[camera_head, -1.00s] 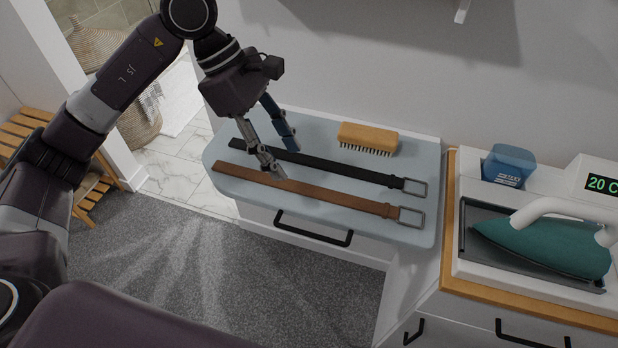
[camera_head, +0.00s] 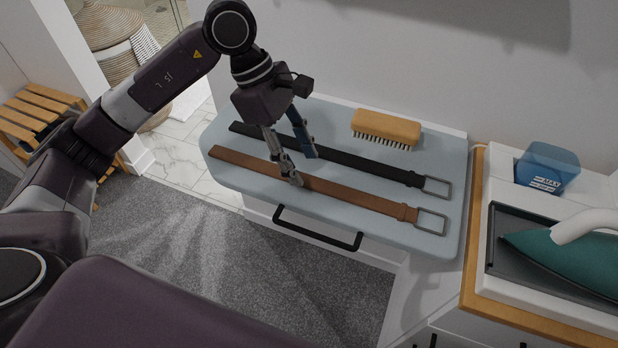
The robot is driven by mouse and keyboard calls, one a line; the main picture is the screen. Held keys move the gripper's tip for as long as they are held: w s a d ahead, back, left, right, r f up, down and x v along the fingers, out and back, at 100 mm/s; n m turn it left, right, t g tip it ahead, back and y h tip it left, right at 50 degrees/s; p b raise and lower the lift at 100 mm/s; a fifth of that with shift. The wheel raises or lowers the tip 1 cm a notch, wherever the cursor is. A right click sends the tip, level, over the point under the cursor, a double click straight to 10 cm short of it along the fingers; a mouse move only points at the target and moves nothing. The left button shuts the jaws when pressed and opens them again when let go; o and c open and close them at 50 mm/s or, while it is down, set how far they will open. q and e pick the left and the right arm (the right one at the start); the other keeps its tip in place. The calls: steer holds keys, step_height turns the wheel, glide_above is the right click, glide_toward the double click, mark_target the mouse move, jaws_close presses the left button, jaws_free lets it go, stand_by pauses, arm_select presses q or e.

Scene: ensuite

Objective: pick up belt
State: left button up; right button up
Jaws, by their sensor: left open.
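A brown belt (camera_head: 350,194) lies straight along the near side of a pale blue-grey padded board, its metal buckle at the right end. A black belt (camera_head: 370,166) lies parallel behind it, also with a buckle at the right. My left gripper (camera_head: 304,169) is open and points down over the belts, left of their middle. Its near finger overlaps the brown belt and its far finger overlaps the black belt in the picture. I cannot tell whether either finger touches. Nothing is held. My right gripper is not in view.
A wooden brush (camera_head: 386,128) lies at the back of the padded board (camera_head: 446,187). To the right are a teal iron (camera_head: 567,259) and a blue cup (camera_head: 547,167). A wall stands behind. A slatted wooden stand (camera_head: 33,118) is at far left.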

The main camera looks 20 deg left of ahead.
mark_target(312, 181)
arm_select(q)
steer(key=x, duration=0.3)
steer(key=shift+d+f+p, duration=0.2)
steer(key=shift+f+p, duration=0.1)
jaws_close()
